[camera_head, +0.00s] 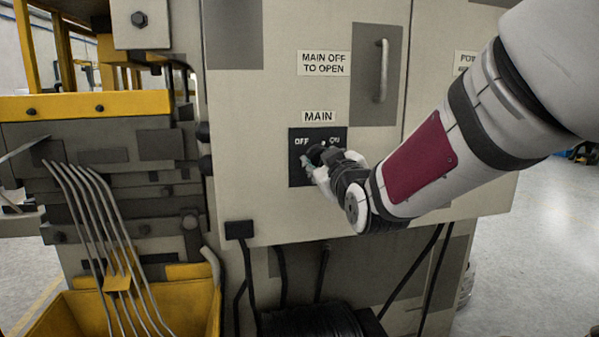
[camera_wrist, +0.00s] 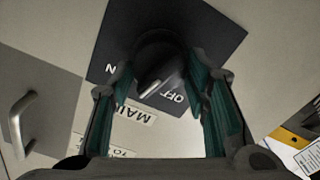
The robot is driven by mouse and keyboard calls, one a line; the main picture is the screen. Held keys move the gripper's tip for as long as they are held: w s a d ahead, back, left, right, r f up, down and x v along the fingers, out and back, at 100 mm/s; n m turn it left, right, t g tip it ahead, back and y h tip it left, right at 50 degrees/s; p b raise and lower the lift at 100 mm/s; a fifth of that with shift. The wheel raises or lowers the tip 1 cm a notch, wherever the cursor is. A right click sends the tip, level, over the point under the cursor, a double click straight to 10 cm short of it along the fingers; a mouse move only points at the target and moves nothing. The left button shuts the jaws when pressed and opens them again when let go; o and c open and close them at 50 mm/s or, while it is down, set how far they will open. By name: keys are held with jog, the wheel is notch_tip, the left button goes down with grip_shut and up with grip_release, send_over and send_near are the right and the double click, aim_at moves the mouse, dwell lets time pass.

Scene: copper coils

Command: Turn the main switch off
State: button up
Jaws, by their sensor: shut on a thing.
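The main switch is a dark round knob on a black plate (camera_head: 297,170) on the cabinet front, under a MAIN label (camera_head: 319,117). OFF is printed at its upper left and ON at its upper right. In the wrist view the knob (camera_wrist: 155,55) sits between my fingers, with a pale mark on it between the OFF and ON lettering; its exact setting is hard to tell. My gripper (camera_head: 318,163) is at the plate, shut on the knob, with teal-lined fingers on either side (camera_wrist: 165,82). In the head view my gripper hides most of the knob.
A cabinet door handle (camera_head: 381,70) is above right of the switch and also shows in the wrist view (camera_wrist: 19,122). A sign (camera_head: 324,63) reads MAIN OFF TO OPEN. At left are bent metal rods (camera_head: 100,235) and a yellow bin (camera_head: 190,300). Black cables hang below the cabinet.

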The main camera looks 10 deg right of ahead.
jog(key=n+b, duration=0.6)
jog(key=shift+a+f+b, duration=0.1)
jog(key=shift+f+b, duration=0.2)
jog(key=shift+b, duration=0.1)
jog(key=n+b, duration=0.4)
jog(key=b, duration=0.1)
jog(key=shift+n+b, duration=1.15)
jog(key=shift+n, duration=0.05)
jog(key=o, duration=1.1)
jog(key=s, duration=1.2)
